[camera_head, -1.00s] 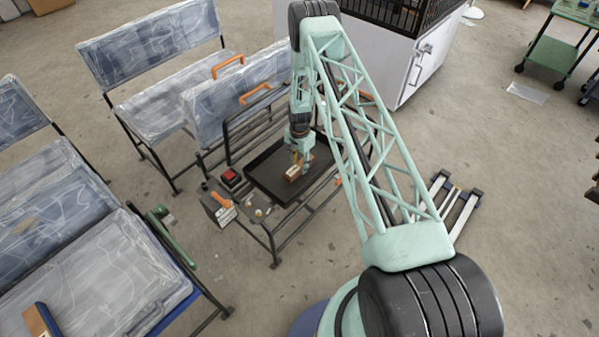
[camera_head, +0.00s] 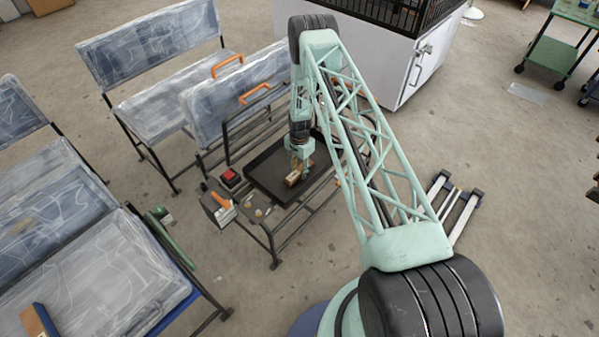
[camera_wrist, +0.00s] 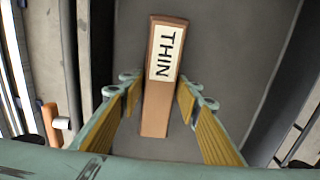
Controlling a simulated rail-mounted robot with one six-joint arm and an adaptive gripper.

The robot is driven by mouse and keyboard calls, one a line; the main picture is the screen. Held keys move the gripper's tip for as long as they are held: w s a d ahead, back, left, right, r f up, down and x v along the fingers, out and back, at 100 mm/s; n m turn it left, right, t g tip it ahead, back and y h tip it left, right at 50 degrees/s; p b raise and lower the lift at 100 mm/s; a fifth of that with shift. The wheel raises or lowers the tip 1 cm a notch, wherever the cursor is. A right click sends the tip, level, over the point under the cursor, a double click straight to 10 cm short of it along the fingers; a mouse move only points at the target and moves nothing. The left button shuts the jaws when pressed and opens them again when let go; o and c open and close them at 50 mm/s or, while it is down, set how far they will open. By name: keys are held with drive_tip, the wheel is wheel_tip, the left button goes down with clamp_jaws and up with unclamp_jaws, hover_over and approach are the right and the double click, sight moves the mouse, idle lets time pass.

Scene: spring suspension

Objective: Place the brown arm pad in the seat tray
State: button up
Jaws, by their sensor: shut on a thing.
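The brown arm pad (camera_wrist: 156,108) is a slim bar with a white label reading "THIN". My gripper (camera_wrist: 160,92) is shut on it, with a yellow-padded finger on each side. The dark tray floor (camera_wrist: 225,50) shows behind the pad in the wrist view. I cannot tell whether the pad touches the floor.
The tray sits on a dark metal bench frame (camera_head: 272,240). A red block (camera_head: 230,177), an orange-handled box (camera_head: 222,208) and small parts lie left of it. Plastic-wrapped seats (camera_head: 105,262) stand at the left. A seat back with orange handles (camera_head: 235,100) stands behind.

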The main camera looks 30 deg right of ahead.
sight(300, 170)
drive_tip(key=shift+f, duration=0.15)
drive_tip(key=o, duration=0.9)
wheel_tip(300, 170, up, 12)
drive_tip(key=p, duration=0.2)
drive_tip(key=shift+r, duration=0.2)
idle(0.4)
idle(0.6)
